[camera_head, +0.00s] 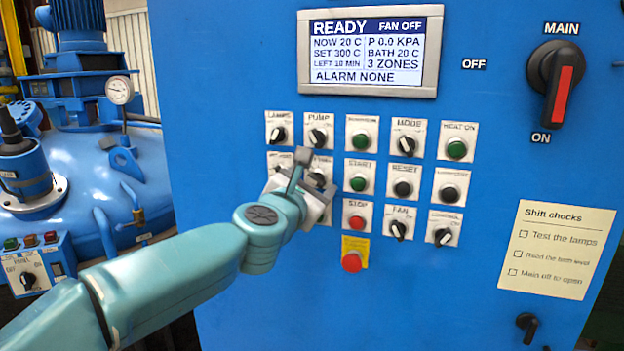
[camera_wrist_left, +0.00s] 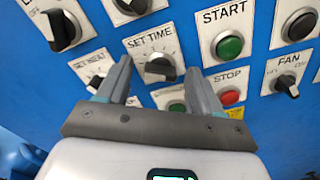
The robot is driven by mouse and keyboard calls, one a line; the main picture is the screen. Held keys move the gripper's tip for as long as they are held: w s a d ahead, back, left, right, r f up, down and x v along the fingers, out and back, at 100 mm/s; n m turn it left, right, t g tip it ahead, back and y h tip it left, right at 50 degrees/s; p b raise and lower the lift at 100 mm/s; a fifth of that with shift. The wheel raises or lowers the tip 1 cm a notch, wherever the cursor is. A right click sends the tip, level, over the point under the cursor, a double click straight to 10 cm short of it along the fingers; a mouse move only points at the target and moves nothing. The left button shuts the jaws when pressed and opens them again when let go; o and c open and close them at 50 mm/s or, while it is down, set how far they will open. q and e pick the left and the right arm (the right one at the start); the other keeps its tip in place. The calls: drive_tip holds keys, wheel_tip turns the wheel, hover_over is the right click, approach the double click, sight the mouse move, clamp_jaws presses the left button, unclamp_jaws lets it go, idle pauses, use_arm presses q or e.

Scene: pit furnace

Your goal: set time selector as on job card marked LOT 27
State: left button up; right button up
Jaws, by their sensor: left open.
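The time selector is a black knob on a white plate marked SET TIME (camera_wrist_left: 160,69). In the head view this knob (camera_head: 317,179) is partly hidden by my gripper. My left gripper (camera_wrist_left: 158,72) is open, with its fingertips on either side of the knob in the wrist view. In the head view my left gripper (camera_head: 315,172) is in front of the blue panel's left knobs. I cannot tell whether a finger touches the knob. The display (camera_head: 368,52) reads READY, SET 300 C, LEFT 10 MIN. No card marked LOT 27 shows. My right gripper is not in view.
Close by are the SET HEAT knob (camera_wrist_left: 95,80), the START button (camera_wrist_left: 229,45) and the red STOP button (camera_wrist_left: 230,97). A red button on yellow (camera_head: 351,262) sits lower. A Shift checks note (camera_head: 556,250) and the MAIN switch (camera_head: 556,80) are at right.

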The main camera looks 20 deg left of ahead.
use_arm(q)
drive_tip(key=shift+d, duration=0.1)
drive_tip(key=shift+w, duration=0.1)
drive_tip(key=c, duration=1.1)
drive_tip(key=shift+o, duration=0.2)
drive_tip(key=shift+m, duration=0.3)
drive_tip(key=m+p, duration=0.1)
drive_tip(key=m, duration=0.2)
drive_tip(key=shift+m, duration=0.3)
drive_tip(key=m+p, duration=0.1)
drive_tip(key=m, duration=0.3)
drive_tip(key=m+p, duration=0.1)
drive_tip(key=m, duration=0.4)
drive_tip(key=shift+f+m+p, duration=0.15)
drive_tip(key=shift+m+p, duration=0.2)
drive_tip(key=shift+m, duration=0.05)
drive_tip(key=shift+f+m+p, duration=0.1)
drive_tip(key=shift+m+p, duration=0.45)
drive_tip(key=shift+m, duration=1.35)
